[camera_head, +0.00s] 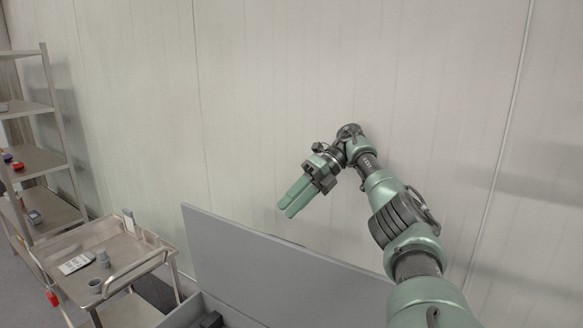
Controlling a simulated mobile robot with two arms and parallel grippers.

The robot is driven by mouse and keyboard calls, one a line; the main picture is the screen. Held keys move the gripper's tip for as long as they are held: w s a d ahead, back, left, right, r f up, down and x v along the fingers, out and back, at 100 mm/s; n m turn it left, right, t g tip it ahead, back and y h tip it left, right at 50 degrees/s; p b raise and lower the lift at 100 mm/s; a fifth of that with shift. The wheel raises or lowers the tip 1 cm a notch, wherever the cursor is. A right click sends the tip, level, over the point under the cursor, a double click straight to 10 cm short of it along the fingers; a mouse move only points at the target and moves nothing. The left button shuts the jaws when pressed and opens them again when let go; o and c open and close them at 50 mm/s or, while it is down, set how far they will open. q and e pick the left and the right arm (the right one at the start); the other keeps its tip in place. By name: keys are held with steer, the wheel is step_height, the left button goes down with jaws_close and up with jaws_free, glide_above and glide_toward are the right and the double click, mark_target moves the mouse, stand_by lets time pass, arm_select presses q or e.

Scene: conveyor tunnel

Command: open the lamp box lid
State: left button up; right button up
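The lamp box (183,313) is a grey box at the bottom of the head view, and only part of it shows. Its flat grey lid (270,265) stands raised, leaning up along the side near the wall. A dark object (208,321) shows inside the box. My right gripper (288,210) has green fingers side by side, apparently shut with nothing between them. It appears just above and beyond the lid's upper edge, pointing down-left. I cannot tell whether it touches the lid. My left gripper is out of view.
A metal shelf rack (56,120) stands at the far left. A pale panelled wall (300,80) closes off the back.

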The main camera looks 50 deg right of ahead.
step_height(320, 180, up, 9)
steer(key=p, duration=0.5)
steer(key=shift+f, duration=0.15)
